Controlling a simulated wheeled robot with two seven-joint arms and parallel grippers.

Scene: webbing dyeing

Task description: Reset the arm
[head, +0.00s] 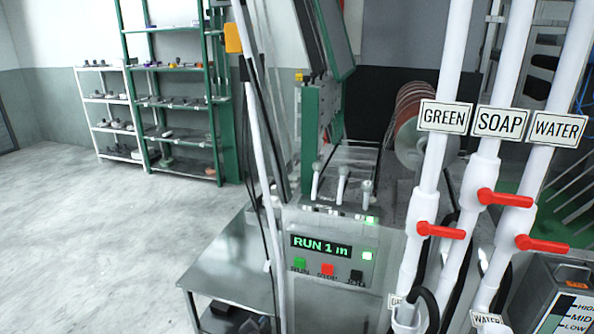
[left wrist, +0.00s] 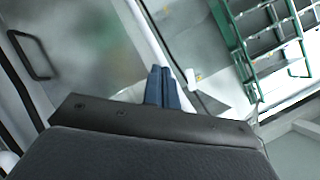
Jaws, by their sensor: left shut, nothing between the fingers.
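My left gripper (left wrist: 163,88) shows in the left wrist view. Its two blue fingers are together, shut and empty, beyond the dark gripper body (left wrist: 140,150). I cannot make out the left gripper clearly in the head view. My right gripper is in neither view. In the head view a control panel (head: 330,272) stands at the centre. Its display (head: 321,247) reads "RUN 1 m" in green. Below it are a green button (head: 299,263), a red button (head: 327,270) and a black button (head: 356,277).
White pipes labelled GREEN (head: 443,117), SOAP (head: 499,122) and WATER (head: 557,128) carry red valve handles (head: 441,231) at the right. A metal table (head: 225,270) stands left of the panel. Shelves (head: 180,105) stand at the back left. The floor (head: 70,230) at left is clear.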

